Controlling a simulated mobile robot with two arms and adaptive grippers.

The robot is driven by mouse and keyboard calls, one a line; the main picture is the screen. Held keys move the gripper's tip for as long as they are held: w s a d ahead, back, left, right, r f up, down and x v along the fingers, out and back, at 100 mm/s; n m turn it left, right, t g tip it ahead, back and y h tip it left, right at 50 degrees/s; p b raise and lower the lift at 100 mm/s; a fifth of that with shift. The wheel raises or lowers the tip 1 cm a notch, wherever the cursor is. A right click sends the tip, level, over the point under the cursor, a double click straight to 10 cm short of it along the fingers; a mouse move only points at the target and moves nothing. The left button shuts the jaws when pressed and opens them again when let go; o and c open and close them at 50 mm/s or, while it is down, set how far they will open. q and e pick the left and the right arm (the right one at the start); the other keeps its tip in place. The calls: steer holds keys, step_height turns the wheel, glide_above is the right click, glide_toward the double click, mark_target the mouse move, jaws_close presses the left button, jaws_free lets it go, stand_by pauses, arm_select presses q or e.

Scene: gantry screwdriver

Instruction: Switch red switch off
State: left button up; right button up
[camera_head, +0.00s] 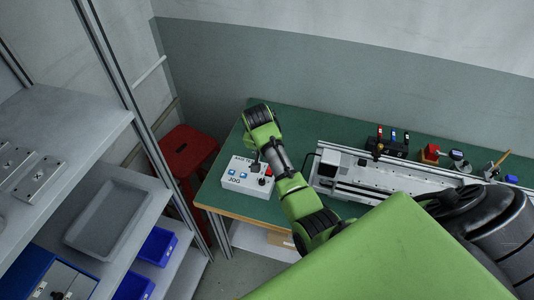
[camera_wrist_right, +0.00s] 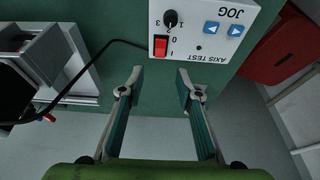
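The white control box (camera_head: 230,186) stands on the green table, partly covered by my right arm in the head view. In the right wrist view the box (camera_wrist_right: 184,46) appears upside down, with a red rocker switch (camera_wrist_right: 161,46) beside the marks 0 and I. I cannot tell for sure which side of the rocker is pressed. My right gripper (camera_wrist_right: 160,76) is open and empty. Its fingertips are apart from the switch, which lies just beyond the gap between them in the picture. My left gripper is not in view.
The box also has a black knob (camera_wrist_right: 171,18) and blue arrow buttons (camera_wrist_right: 211,28). A black cable (camera_wrist_right: 100,47) leads from it toward a metal gantry (camera_head: 350,176). A red stool (camera_head: 188,150) and a shelf with a grey tray (camera_head: 107,216) stand to the left.

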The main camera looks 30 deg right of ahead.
steer(key=shift+v, duration=1)
